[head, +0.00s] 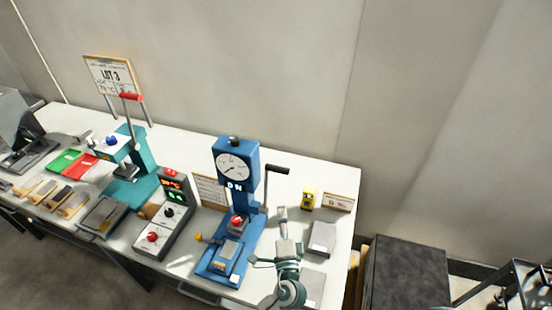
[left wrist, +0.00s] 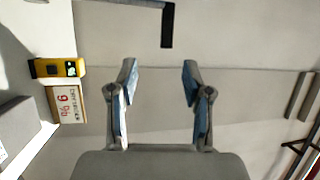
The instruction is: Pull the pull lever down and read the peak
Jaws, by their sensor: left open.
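The blue tester (head: 238,205) stands on the white bench with a round dial (head: 232,167) at its top. Its pull lever (head: 277,169) sticks out to the right with a black grip and looks raised. In the left wrist view the lever's black grip (left wrist: 168,25) hangs at the top, beyond the fingertips. My left gripper (head: 284,222) is in front of and below the lever; its two fingers (left wrist: 160,75) are apart with nothing between them. The dial's reading is too small to tell. My right gripper is not in view.
A yellow device (head: 308,197) and a small sign (head: 338,202) stand right of the tester. A control box (head: 165,220) and a teal press (head: 133,170) stand left. A dark box (head: 405,275) is beyond the bench's right end. Space around the lever grip looks clear.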

